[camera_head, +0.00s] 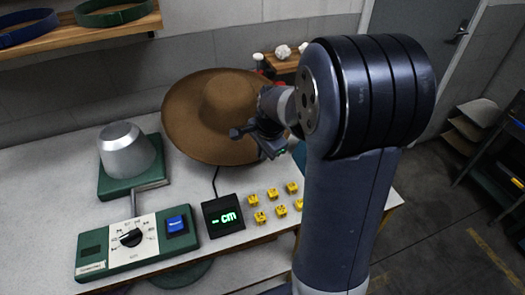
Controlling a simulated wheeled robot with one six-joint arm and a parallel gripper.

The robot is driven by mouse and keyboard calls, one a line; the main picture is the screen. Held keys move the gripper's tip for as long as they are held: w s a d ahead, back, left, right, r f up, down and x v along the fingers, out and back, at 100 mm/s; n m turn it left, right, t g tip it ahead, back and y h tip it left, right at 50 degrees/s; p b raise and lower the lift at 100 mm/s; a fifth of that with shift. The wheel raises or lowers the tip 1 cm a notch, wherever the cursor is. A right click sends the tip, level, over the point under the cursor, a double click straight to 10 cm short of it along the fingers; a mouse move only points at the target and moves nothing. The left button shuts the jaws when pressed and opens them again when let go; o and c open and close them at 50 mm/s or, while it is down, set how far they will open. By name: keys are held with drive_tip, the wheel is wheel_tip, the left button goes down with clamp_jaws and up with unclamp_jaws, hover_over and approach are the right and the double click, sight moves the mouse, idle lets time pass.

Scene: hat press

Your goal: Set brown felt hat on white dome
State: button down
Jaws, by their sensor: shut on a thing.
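The brown felt hat (205,119) with its wide round brim is above the back middle of the white worktop. My gripper (257,143) is at the right side of the hat and is shut on its brim; the exact grip is partly hidden by my own wrist. A smooth pale grey, metallic-looking dome (125,150) stands on a green base (108,188) at the left, apart from the hat. No plainly white dome is visible. Whatever is behind or under the hat is hidden.
A green control box (148,241) with a black dial and blue button lies in front of the dome. A small display (223,215) and several yellow blocks (272,194) are at the worktop's front. A wooden shelf (40,43) with coloured bands hangs at upper left.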

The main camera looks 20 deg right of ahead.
drive_tip(key=shift+f+b, duration=2.25)
drive_tip(key=shift+f, duration=1)
drive_tip(key=shift+f+b, duration=0.8)
drive_tip(key=shift+f, duration=0.3)
drive_tip(key=c, duration=1.5)
unclamp_jaws()
drive_tip(key=shift+r, duration=0.15)
drive_tip(key=v, duration=1)
drive_tip(key=shift+r, duration=0.3)
drive_tip(key=shift+s, duration=0.1)
